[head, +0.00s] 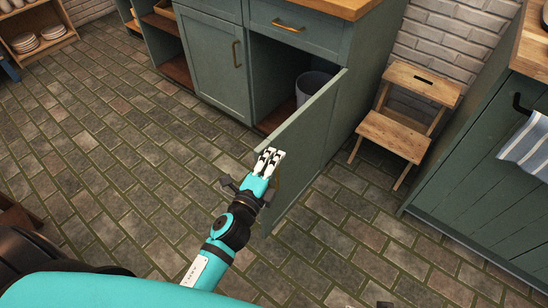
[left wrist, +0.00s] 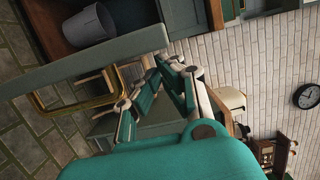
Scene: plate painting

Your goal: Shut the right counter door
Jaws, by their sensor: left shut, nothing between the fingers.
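The right counter door (head: 312,138) is a green panel that stands open, swung out from the counter (head: 335,45) toward me. It also shows in the left wrist view (left wrist: 105,57), with its brass handle (left wrist: 62,108) on the outer face. My left gripper (head: 270,155) is shut and empty. In the head view it overlaps the free end of the door, on the left side of it; I cannot tell whether it touches. Its fingers (left wrist: 163,85) also show close to the door in the left wrist view. My right gripper is not in view.
A grey bin (head: 313,86) stands inside the open compartment. The neighbouring door (head: 213,65) is closed; open shelves (head: 165,35) lie further left. A wooden step stool (head: 398,128) stands right of the counter. Another green cabinet (head: 475,155) with a towel is at the right.

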